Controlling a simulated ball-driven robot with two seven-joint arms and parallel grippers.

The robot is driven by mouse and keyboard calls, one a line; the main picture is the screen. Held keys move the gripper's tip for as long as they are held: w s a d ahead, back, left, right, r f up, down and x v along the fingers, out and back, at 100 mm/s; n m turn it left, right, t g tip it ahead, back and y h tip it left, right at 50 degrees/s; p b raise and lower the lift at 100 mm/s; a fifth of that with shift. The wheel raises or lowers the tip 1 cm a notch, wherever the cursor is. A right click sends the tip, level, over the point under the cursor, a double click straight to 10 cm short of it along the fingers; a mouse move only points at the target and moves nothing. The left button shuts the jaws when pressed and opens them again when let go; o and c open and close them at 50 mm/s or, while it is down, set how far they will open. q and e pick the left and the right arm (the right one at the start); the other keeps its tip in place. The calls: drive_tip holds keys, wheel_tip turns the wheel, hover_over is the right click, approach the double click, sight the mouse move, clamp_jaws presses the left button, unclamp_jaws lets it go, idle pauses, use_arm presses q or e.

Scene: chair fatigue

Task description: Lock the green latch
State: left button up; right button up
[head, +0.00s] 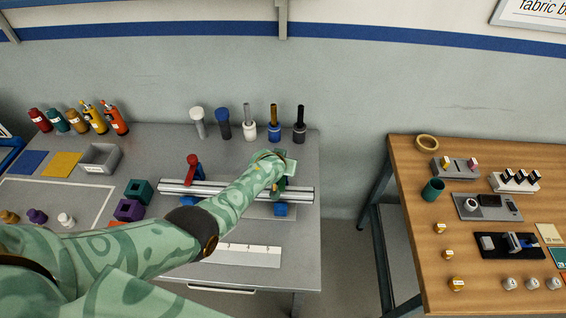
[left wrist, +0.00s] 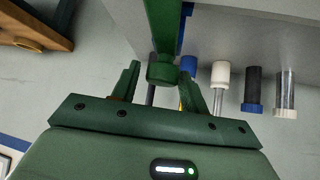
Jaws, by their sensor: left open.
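The green latch (left wrist: 164,28) shows in the left wrist view as a green lever ending in a round knob. My left gripper (left wrist: 161,76) is open, with one finger on each side of the knob. I cannot tell whether the fingers touch it. In the head view my left gripper (head: 284,164) is at the right end of the silver rails (head: 172,187). There, my arm and gripper hide most of the green latch (head: 281,184). A red latch (head: 192,170) stands upright at the left part of the rails. My right gripper is not in view.
Several capped cylinders (head: 248,122) stand behind the rails. Bottles (head: 76,121) and a grey bin (head: 99,158) are at the back left. A white ruled strip (head: 243,255) lies in front. A wooden table (head: 410,200) with small parts stands right, across a gap.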

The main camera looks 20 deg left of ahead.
use_arm(q)
drive_tip(key=shift+o, duration=0.2)
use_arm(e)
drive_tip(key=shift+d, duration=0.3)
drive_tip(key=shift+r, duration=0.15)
use_arm(q)
drive_tip(key=shift+s+r+p, duration=0.25)
drive_tip(key=shift+r+p, duration=0.05)
drive_tip(key=shift+p, duration=0.15)
drive_tip(key=p+v, duration=0.4)
drive_tip(key=v, duration=0.1)
drive_tip(key=shift+s+r+p, duration=0.1)
drive_tip(key=shift+r+p, duration=0.3)
drive_tip(key=p+v, duration=0.3)
drive_tip(key=v, duration=0.6)
drive_tip(key=shift+s, duration=0.45)
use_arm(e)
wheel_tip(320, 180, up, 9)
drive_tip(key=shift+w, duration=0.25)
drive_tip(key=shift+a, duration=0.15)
